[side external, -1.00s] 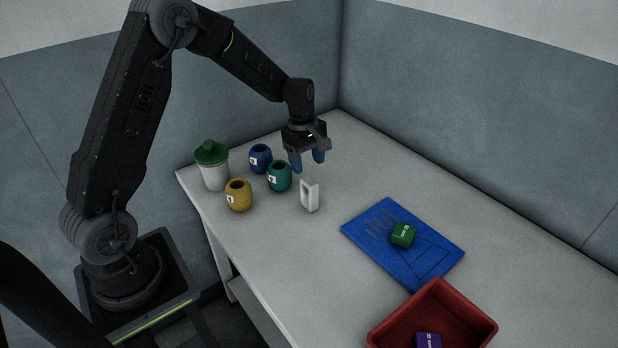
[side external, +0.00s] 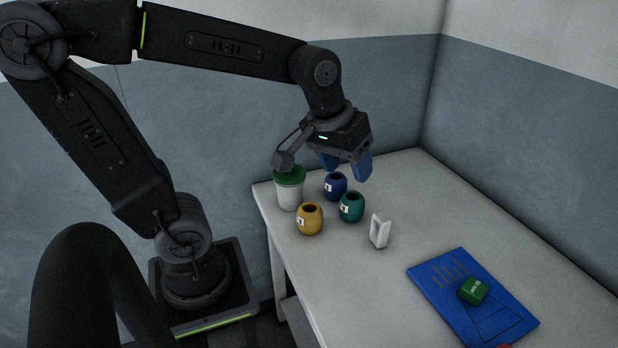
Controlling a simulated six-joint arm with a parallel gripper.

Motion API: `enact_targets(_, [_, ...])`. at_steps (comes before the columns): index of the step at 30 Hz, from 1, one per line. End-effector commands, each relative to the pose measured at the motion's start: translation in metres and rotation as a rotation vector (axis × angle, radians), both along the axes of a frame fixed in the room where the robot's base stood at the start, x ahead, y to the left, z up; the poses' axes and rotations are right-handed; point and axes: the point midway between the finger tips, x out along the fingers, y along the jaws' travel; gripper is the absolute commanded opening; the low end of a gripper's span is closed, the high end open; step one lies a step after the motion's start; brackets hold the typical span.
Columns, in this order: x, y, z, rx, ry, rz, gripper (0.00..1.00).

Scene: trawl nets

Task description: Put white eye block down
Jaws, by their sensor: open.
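The white eye block (side external: 380,230) stands upright on the grey table, with its opening facing sideways. It is to the right of the teal pot and left of the blue board. My gripper (side external: 346,168) is open and empty, with its blue fingers pointing down. It hangs above the back of the table, up and left of the block and clear of it.
A blue pot (side external: 336,187), a teal pot (side external: 352,207) and a yellow pot (side external: 310,218) stand close together, beside a white jar with a green lid (side external: 290,190). A blue board (side external: 460,300) bears a green block (side external: 473,291). The table (side external: 420,200) behind the block is bare.

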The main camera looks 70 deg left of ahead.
Motion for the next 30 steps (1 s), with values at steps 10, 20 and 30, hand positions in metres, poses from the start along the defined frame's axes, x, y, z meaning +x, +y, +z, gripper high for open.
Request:
enact_targets(10, [-0.073,-0.019,0.001,0.178,-0.15,-0.389,0.59])
enact_targets(20, [-0.077,-0.019,0.0,0.192,-0.157,-0.415,0.59])
enact_targets(30, [-0.077,-0.019,0.0,0.191,-0.157,-0.413,0.59])
